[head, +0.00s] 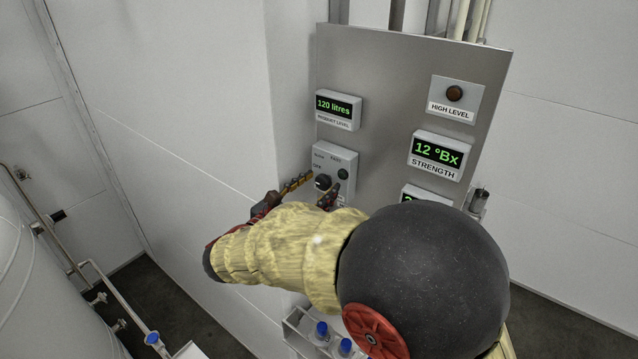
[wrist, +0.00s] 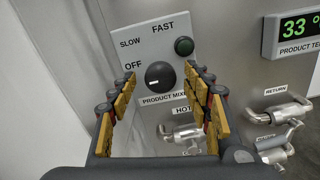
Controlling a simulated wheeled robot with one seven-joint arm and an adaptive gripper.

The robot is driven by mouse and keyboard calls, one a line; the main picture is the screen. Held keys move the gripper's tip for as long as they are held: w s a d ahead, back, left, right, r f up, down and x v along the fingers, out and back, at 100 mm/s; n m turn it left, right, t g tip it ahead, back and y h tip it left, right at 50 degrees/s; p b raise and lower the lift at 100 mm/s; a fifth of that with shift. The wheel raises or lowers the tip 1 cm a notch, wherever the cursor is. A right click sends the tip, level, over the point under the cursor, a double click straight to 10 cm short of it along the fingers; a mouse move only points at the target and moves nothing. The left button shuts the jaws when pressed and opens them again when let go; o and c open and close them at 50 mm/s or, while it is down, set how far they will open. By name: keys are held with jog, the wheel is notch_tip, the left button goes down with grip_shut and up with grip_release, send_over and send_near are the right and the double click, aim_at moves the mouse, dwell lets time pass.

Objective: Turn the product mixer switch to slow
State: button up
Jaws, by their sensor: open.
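The product mixer switch is a round black knob (wrist: 159,76) on a light grey box (head: 345,158) fixed to the metal panel. In the wrist view, OFF is printed left of the knob, SLOW at upper left and FAST above. A short white mark shows on the knob's left part, about level, on the OFF side. The knob also shows in the head view (head: 322,182). My gripper (wrist: 165,79) is open, with one finger on each side of the knob in the picture. It also shows in front of the box in the head view (head: 321,184). I cannot tell whether the fingers touch the knob.
A dark green button (wrist: 184,46) sits right of the knob. The panel (head: 385,95) also carries a product level display (head: 338,109), a strength display (head: 438,153) and a high level lamp (head: 454,93). Metal valves (wrist: 287,112) stick out at lower right.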

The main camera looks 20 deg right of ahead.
jog(key=shift+w+d, duration=0.25)
jog(key=shift+d, duration=0.05)
jog(key=shift+c, duration=0.3)
jog(key=c, duration=1.1)
